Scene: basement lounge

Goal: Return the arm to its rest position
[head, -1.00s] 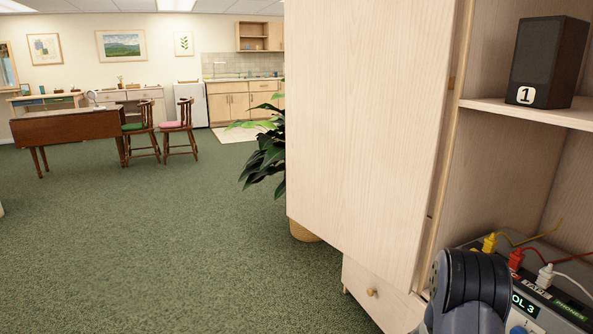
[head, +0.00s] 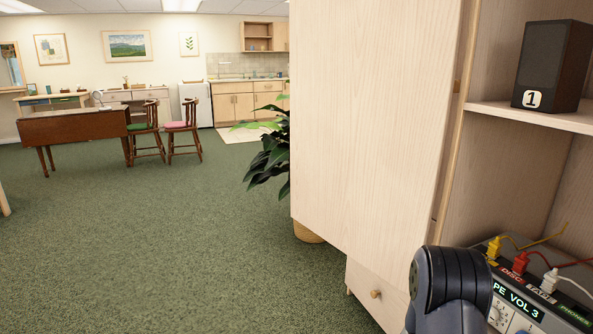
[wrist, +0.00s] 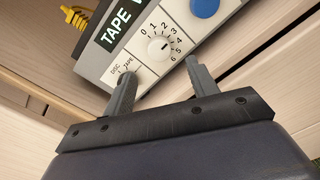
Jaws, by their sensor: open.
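My gripper (wrist: 158,82) is open in the wrist view, its two grey fingers apart with nothing between them. The fingers point at the front of a grey audio unit (wrist: 98,65), and I cannot tell whether they touch it. A white dial (wrist: 160,47) marked 0 to 6 and a DISC/TAPE switch (wrist: 122,70) show on the unit, with a blue knob (wrist: 204,7) beyond. In the head view my arm's dark joint stands in front of the unit (head: 516,282), whose display reads "PE VOL 3". My fingers are hidden there.
The unit sits in a pale wooden cabinet (head: 375,130), with yellow, red and white plugs on top. A black speaker (head: 553,65) marked 1 stands on the shelf (head: 530,115) above. A plant (head: 268,155) is beside the cabinet. Open green carpet (head: 170,240) lies to the left.

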